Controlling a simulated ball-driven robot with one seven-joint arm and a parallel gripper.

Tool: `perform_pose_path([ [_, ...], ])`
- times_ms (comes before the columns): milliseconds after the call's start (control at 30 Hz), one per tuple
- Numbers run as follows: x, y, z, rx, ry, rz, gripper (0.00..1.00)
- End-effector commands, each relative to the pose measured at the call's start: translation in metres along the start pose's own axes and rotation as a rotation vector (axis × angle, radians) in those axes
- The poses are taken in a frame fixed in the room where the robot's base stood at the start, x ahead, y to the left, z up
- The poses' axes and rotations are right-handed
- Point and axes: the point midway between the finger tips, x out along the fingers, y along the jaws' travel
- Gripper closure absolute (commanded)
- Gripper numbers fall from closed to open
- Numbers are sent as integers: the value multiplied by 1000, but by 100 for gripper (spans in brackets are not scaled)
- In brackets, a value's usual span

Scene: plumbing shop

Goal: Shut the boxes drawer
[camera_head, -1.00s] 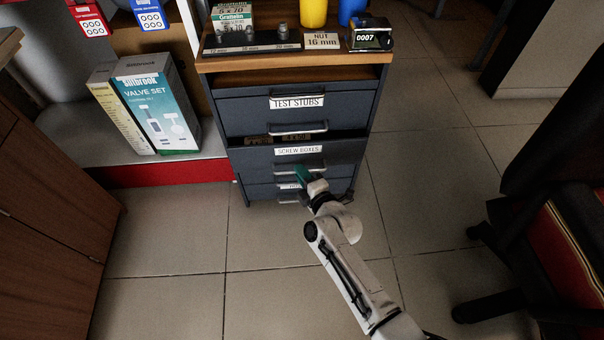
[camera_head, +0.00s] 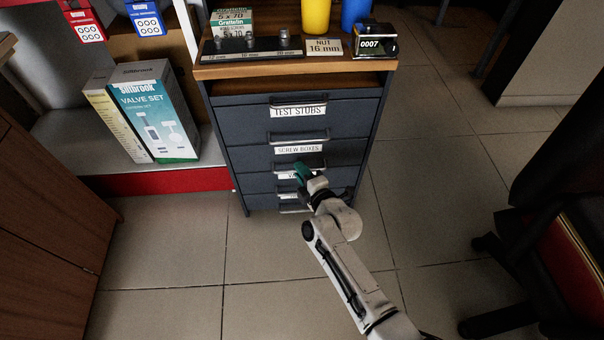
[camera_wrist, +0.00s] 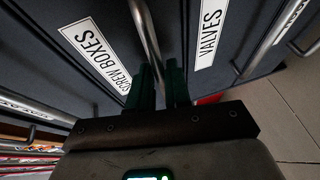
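The dark grey drawer cabinet (camera_head: 240,163) stands ahead in the head view. The screw boxes drawer (camera_head: 253,156) carries a white "SCREW BOXES" label (camera_wrist: 98,55). Its front looks flush, or nearly so, with the drawer above, and no inside shows. My gripper (camera_head: 303,172) is at the metal handle just below that label. In the wrist view its green fingers (camera_wrist: 161,82) stand close on both sides of the handle bar (camera_wrist: 147,32) and look shut on it. The fingertips are partly dark.
The test stubs drawer (camera_head: 245,121) above and the valves drawer (camera_wrist: 240,25) below look shut. Boxed valve sets (camera_head: 152,112) stand on a shelf at the left. A dark chair (camera_head: 560,205) is at the right. Tiled floor (camera_head: 180,245) lies open in front.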

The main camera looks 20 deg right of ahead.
Motion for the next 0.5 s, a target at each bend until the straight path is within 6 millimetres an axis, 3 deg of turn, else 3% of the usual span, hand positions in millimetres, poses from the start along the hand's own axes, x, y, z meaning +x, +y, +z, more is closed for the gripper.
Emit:
perform_pose_path([
  [167,0,0,0,0,0,0,65],
  [500,-6,1,0,-1,0,0,64],
])
